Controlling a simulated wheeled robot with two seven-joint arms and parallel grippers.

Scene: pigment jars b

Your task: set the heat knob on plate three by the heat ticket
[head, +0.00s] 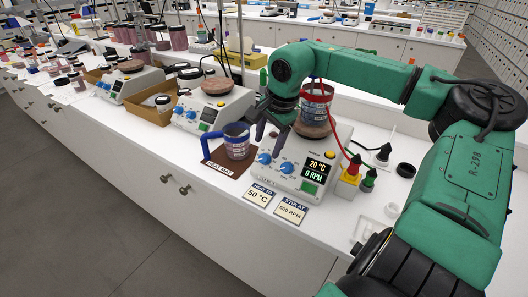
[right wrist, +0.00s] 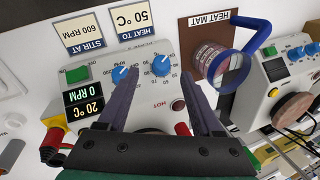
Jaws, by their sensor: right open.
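Plate three is a white hotplate (head: 312,187) whose display reads 20 °C and 0 RPM. Its two blue knobs are on the front panel; the heat knob (head: 264,158) is the left one in the head view. In the right wrist view the heat knob (right wrist: 163,66) shows between my fingertips, with a numbered scale around it. My right gripper (head: 268,146) is open and empty just above that knob; I cannot tell whether it touches. The heat ticket (head: 259,194) reads 50 °C and also shows in the right wrist view (right wrist: 131,19). My left gripper is out of view.
The stir knob (head: 287,167) is close beside the heat knob. A jar (head: 316,104) stands on the plate's top. The stir ticket (head: 290,211) lies in front; other hotplates stand left.

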